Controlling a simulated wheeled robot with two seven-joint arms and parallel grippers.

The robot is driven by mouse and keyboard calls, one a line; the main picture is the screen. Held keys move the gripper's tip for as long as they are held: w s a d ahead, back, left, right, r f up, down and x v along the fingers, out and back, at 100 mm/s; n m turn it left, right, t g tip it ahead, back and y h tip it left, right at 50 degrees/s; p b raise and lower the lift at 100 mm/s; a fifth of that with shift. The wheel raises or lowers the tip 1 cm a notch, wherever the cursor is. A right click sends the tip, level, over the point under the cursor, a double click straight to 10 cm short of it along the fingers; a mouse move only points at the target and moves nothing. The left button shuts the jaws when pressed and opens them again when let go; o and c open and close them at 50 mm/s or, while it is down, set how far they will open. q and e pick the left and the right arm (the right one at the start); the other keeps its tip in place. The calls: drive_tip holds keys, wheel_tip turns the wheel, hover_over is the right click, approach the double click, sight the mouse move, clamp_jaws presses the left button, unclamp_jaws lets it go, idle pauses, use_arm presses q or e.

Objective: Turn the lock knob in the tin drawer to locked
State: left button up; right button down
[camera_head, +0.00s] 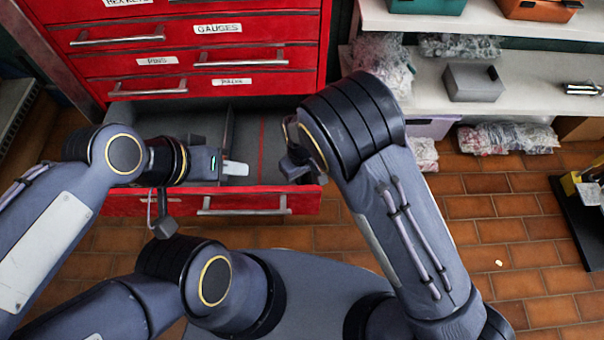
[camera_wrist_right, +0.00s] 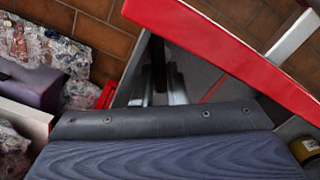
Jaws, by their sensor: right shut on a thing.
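The open bottom drawer (camera_head: 245,201) of the red cabinet shows its grey inside; my left arm partly covers its front label. My left gripper (camera_head: 236,168) is over the left part of the drawer, pointing right; I cannot tell its finger gap. In the right wrist view, my right gripper (camera_wrist_right: 160,91) reaches down inside a drawer corner. It is shut on a dark upright piece, apparently the lock knob, which is mostly hidden. I cannot read the knob's setting.
Closed labelled drawers (camera_head: 215,60) rise above the open one. To the right, a white shelf (camera_head: 430,95) holds a grey box (camera_head: 472,82) and plastic-wrapped bundles (camera_head: 380,65). The brick floor (camera_head: 500,225) at right is mostly clear.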

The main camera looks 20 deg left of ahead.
drive_tip(key=m+p, duration=0.1)
drive_tip(key=m, duration=0.2)
drive_tip(key=shift+w+d+r, duration=0.1)
drive_tip(key=shift+w+d, duration=0.05)
drive_tip(key=shift+d+m+p, duration=0.1)
drive_tip(key=shift+m+p, duration=0.45)
drive_tip(key=shift+m, duration=1.15)
drive_tip(key=c, duration=1.7)
unclamp_jaws()
